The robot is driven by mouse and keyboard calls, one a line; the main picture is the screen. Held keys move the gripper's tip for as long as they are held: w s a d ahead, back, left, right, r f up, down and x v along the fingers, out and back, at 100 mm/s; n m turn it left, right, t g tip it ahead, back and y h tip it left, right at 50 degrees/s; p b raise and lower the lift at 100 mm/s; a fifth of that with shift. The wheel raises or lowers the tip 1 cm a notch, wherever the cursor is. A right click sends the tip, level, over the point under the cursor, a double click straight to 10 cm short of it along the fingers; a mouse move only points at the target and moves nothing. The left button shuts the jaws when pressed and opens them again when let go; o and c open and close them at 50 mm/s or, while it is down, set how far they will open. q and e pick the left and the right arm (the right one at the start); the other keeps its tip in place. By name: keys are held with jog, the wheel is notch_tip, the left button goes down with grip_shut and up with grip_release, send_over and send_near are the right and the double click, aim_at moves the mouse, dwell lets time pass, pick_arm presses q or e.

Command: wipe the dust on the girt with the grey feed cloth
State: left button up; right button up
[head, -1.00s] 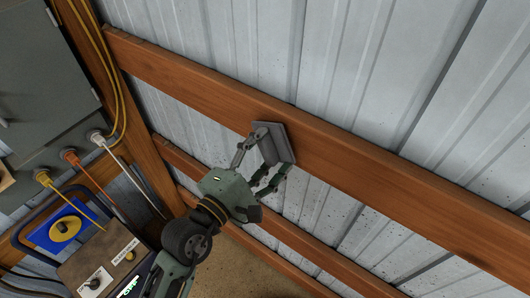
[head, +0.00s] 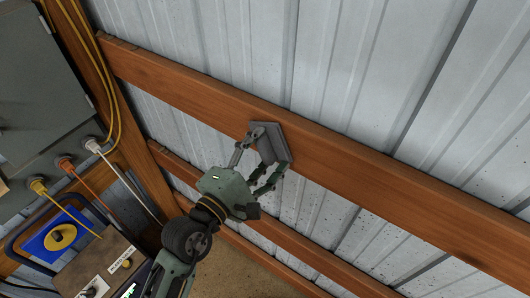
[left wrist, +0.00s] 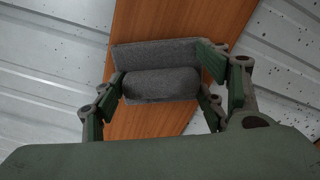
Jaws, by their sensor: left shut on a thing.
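The girt (head: 340,155) is a brown wooden rail running slantwise across the corrugated metal wall in the head view. It also fills the middle of the left wrist view (left wrist: 160,118). My left gripper (head: 262,160) is shut on the grey feed cloth (head: 271,143), a folded pad; the cloth also shows between the fingers in the left wrist view (left wrist: 162,84). The cloth lies against or very near the girt's face; contact is hard to tell. I cannot make out a clear dust patch on the girt. My right gripper is not in view.
A grey electrical box (head: 40,75) with several plugs and cords is at the left. Below it stands a panel with a blue plate (head: 58,233). A lower rail (head: 270,232) runs beneath the girt.

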pick_arm(q)
jog(key=shift+s+d, duration=0.15)
jog(key=shift+d, duration=0.1)
dwell(1.0)
jog(key=shift+s+a+f, duration=0.1)
jog(key=shift+s+a, duration=0.2)
jog(key=shift+s, duration=0.25)
jog(key=shift+v, duration=2.25)
jog(key=shift+a, duration=0.1)
